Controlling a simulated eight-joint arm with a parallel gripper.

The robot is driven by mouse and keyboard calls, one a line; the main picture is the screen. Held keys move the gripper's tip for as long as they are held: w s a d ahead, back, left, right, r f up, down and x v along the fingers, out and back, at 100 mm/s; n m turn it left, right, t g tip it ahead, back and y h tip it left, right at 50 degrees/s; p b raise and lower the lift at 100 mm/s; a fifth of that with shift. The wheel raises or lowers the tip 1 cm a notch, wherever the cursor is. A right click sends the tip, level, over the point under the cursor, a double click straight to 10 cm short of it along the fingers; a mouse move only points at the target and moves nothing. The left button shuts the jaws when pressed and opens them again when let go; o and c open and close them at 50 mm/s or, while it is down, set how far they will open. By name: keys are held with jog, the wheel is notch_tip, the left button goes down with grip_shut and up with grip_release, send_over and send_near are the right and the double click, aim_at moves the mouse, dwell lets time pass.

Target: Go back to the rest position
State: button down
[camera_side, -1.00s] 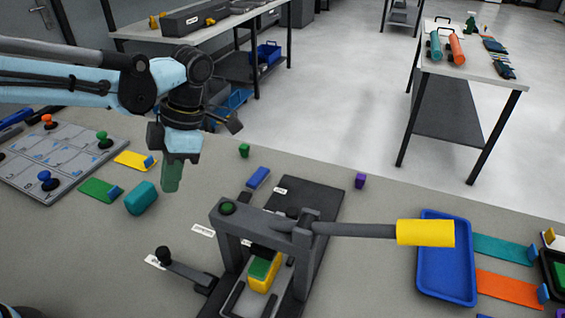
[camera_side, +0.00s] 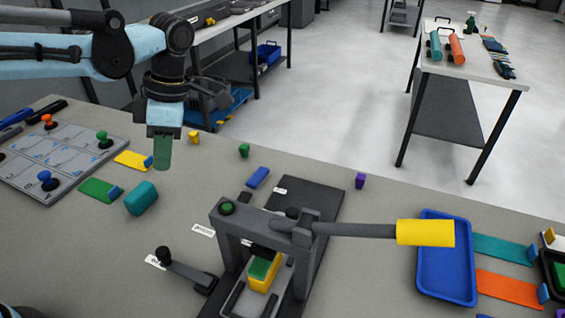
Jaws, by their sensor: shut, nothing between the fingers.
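My gripper (camera_side: 162,152) hangs from my light-blue arm at the upper left, pointing down. Its green fingertips are shut with nothing seen between them. It is raised above the table, up and to the right of a teal block (camera_side: 141,198), and apart from it. No marker of a rest position shows.
A grey press (camera_side: 262,225) with a yellow-ended lever (camera_side: 424,232) stands at the front centre, a yellow and green block (camera_side: 264,271) under it. A blue tray (camera_side: 431,262) lies to its right. A grey board with colored knobs (camera_side: 65,150) lies at the left.

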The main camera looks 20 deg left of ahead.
jog(key=s+a+m+t+h, duration=0.1)
jog(key=a+m+t, duration=0.3)
jog(key=m, duration=0.9)
jog(key=s+a+f+m+t+h, duration=0.1)
jog(key=s+a+m+t, duration=0.3)
jog(key=m, duration=0.9)
jog(key=shift+s+f+t, duration=0.2)
jog(key=shift+s+t, duration=0.15)
jog(key=shift+t, duration=0.55)
